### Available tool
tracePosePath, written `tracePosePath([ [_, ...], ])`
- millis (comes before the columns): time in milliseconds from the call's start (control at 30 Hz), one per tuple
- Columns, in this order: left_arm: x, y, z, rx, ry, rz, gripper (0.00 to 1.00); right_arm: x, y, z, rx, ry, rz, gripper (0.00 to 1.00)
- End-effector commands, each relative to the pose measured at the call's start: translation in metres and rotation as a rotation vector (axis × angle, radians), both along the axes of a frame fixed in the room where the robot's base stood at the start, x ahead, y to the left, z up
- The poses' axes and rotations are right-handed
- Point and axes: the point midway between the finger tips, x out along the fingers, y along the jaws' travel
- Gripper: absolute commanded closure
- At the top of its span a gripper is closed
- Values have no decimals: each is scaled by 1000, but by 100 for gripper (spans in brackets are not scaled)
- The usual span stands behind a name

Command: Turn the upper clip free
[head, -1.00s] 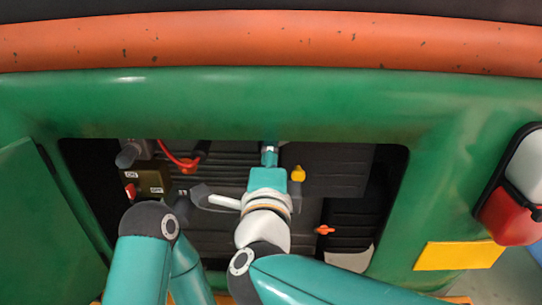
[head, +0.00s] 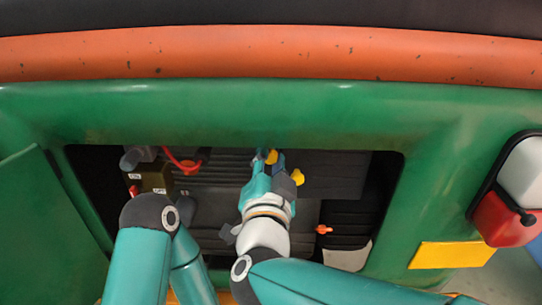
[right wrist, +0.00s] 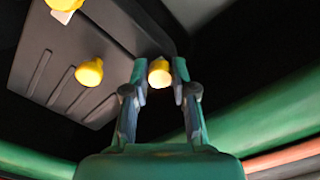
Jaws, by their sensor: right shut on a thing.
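The upper clip, a small yellow knob (head: 272,156), shows at the tip of my right gripper (head: 266,158) in the head view, near the top edge of the opening. In the right wrist view the yellow clip (right wrist: 160,74) sits between the two fingertips (right wrist: 159,66), which are shut on it. A second yellow knob (head: 297,177) is just right of my right gripper; a yellow knob also shows left of the fingers in the wrist view (right wrist: 89,72).
The green body panel (head: 230,112) frames a dark opening with grey ribbed panels (head: 335,176). A red looped cable (head: 182,163) and a brown box (head: 155,178) are at the left. An orange knob (head: 323,229) is lower right. A red and white lamp (head: 505,215) is far right.

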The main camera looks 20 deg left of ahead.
Motion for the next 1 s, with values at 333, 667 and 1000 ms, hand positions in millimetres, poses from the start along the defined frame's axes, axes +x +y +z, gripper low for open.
tracePosePath([
  [333, 0, 0, 5, 0, 0, 0, 60, -1, 1, -9, -125, -17, 6, 100],
  [667, 0, 0, 5, 0, 0, 0, 60, -1, 2, -9, -137, -19, 7, 100],
  [1000, 0, 0, 5, 0, 0, 0, 60, -1, 1, -6, -132, -25, 5, 49],
])
